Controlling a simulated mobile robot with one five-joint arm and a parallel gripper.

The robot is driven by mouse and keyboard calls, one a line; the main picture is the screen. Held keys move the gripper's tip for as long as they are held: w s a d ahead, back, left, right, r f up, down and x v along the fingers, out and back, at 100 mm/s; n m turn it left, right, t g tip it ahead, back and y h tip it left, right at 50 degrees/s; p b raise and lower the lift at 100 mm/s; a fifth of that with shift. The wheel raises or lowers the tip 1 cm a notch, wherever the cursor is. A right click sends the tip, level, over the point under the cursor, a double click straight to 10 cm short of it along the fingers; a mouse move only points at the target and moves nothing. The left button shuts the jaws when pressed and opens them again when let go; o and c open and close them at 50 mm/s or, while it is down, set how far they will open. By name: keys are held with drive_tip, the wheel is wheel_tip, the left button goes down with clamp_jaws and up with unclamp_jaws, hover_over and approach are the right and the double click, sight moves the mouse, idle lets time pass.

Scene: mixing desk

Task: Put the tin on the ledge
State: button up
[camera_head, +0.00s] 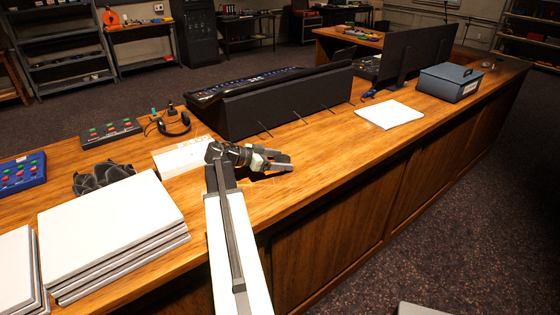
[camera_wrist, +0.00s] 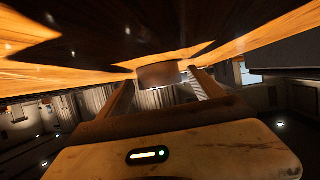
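My gripper (camera_head: 280,162) reaches over the wooden desk, just in front of the dark mixing console, pointing right. In the wrist view, which looks upside down, my gripper (camera_wrist: 160,80) has its two fingers apart. A short, brown, round-sided object (camera_wrist: 158,75), likely the tin, stands against the desk surface between the fingertips. Narrow gaps seem to show on both sides of it. I cannot make out the tin in the head view, where my gripper may hide it. Nothing there is clearly the ledge; the console (camera_head: 285,100) has a long raised dark back.
Stacked white panels (camera_head: 110,225) lie at the left, with a white block (camera_head: 182,158) beside my arm. A headset (camera_head: 174,125) and button boxes (camera_head: 110,132) sit behind. White paper (camera_head: 389,114) and a blue-grey box (camera_head: 449,82) lie right. Desk between is mostly clear.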

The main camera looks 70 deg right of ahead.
drive_tip(key=shift+r, duration=0.25)
drive_tip(key=p+v, duration=0.5)
drive_tip(key=v, duration=0.7)
